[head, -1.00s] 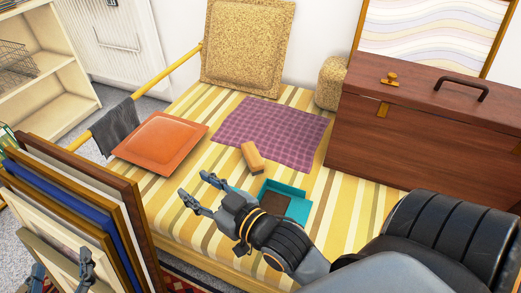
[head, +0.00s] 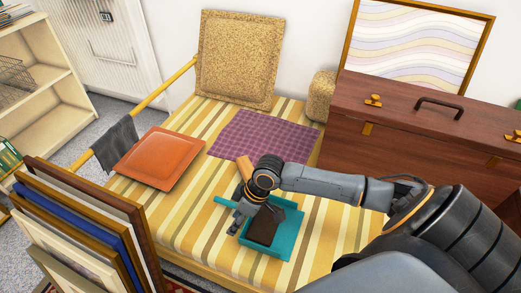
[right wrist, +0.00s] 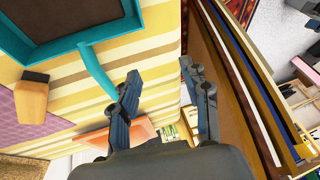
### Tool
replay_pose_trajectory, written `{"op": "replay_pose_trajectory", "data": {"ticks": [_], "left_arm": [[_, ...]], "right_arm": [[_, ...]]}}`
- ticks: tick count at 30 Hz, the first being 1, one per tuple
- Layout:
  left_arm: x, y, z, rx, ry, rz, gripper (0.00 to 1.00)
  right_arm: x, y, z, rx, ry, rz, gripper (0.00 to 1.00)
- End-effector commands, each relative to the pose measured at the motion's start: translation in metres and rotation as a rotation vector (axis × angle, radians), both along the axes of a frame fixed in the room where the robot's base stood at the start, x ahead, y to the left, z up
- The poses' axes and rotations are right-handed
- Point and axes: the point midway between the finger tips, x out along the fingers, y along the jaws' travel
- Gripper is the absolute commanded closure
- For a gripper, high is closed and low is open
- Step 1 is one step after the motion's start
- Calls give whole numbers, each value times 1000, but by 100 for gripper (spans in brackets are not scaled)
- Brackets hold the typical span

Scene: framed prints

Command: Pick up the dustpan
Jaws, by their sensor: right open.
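The teal dustpan (head: 287,245) lies on the striped daybed cover, with a dark brown area in its pan. Its handle (head: 224,202) points left, partly hidden by my right gripper (head: 241,218). My right gripper is low over the handle side of the dustpan. In the right wrist view the dustpan (right wrist: 88,37) is at the upper left, and its handle (right wrist: 97,72) runs down to the left finger of my open right gripper (right wrist: 162,80). Nothing is seen between the fingers. I cannot tell whether that finger touches the handle. My left gripper is out of view.
A tan wooden block (right wrist: 33,97) lies close to the dustpan. An orange cushion (head: 158,158) and a purple checked cloth (head: 262,138) lie farther back. Framed prints (head: 85,225) lean at the left front. A brown chest (head: 420,130) stands at the right.

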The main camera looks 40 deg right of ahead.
Motion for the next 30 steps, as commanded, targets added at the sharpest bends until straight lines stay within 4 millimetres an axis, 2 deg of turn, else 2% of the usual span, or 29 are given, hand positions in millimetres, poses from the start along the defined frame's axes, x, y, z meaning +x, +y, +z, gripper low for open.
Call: {"op": "replay_pose_trajectory", "data": {"ticks": [1, 3, 6, 9, 11, 14, 21, 30], "left_arm": [[-1, 0, -12, 1, 7, -1, 31], [-2, 0, -23, 0, 10, -2, 31], [-4, 0, -34, 0, 14, -2, 31], [-4, 0, -39, 0, 12, -3, 31], [-3, 0, -36, -1, 9, -2, 31], [0, 0, -24, -1, 0, -1, 31], [3, 0, 16, -2, -20, 2, 31], [1, 1, 39, -2, -29, 4, 31]], "right_arm": [[18, -27, 6, -12, 1, -31, 53], [33, -51, 14, -6, 6, -70, 53], [48, -76, 24, 4, 7, -121, 53], [56, -88, 27, 12, 7, -151, 53], [59, -89, 23, 17, 8, -158, 53], [63, -83, 7, 19, 10, -159, 53], [74, -67, -34, 18, 7, -157, 53], [80, -61, -51, 16, 6, -157, 53]]}}
